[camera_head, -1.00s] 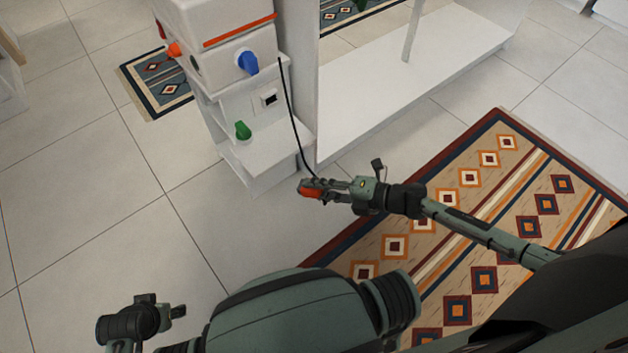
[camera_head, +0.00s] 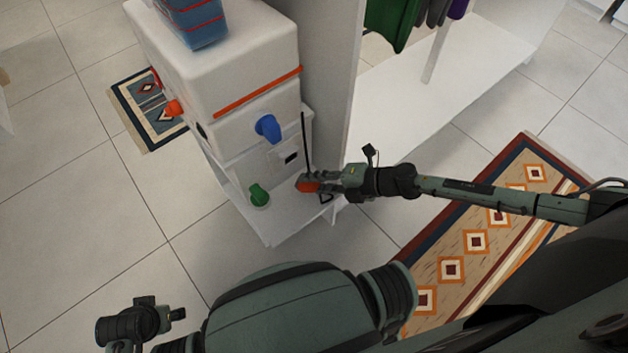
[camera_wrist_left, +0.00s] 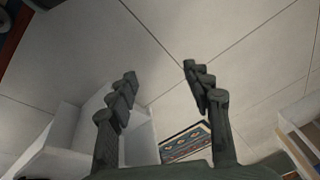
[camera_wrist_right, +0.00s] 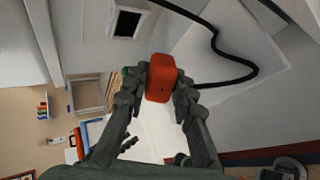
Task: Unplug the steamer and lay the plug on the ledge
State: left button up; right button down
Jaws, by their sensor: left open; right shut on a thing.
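My right gripper (camera_head: 314,182) is shut on the red-orange plug (camera_head: 307,187), which also shows between its fingers in the right wrist view (camera_wrist_right: 161,78). The plug is out of the socket (camera_head: 291,158). It appears over the right part of the white ledge (camera_head: 287,229) at the foot of the white cabinet; I cannot tell whether it touches. The black cord (camera_wrist_right: 242,72) runs from the plug, partly hidden behind the gripper. My left gripper (camera_head: 178,314) is open and empty over the floor; its spread fingers show in the left wrist view (camera_wrist_left: 158,85). I cannot make out the steamer for certain.
A green object (camera_head: 259,195) stands on the ledge, left of the plug. A blue knob (camera_head: 268,128) and an orange knob (camera_head: 174,107) stick out from the cabinet. The white wardrobe panel (camera_head: 335,110) rises to the right. The ledge's front middle is bare.

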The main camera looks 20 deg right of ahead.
jog(key=shift+w, duration=0.2)
jog(key=shift+f, duration=0.1)
jog(key=shift+s+f+b, duration=0.1)
jog(key=shift+f+b, duration=0.35)
jog(key=shift+b, duration=0.25)
notch_tip(320, 180, down, 4)
jog(key=b, duration=0.4)
jog(key=shift+r, duration=0.1)
pick_arm(q)
notch_tip(320, 180, up, 15)
jog(key=d+t+b, duration=0.1)
jog(key=t, duration=0.1)
jog(key=shift+w, duration=0.35)
pick_arm(e)
jog(key=shift+f, duration=0.65)
jog(key=c, duration=1.2)
grip_release()
jog(key=o, duration=0.3)
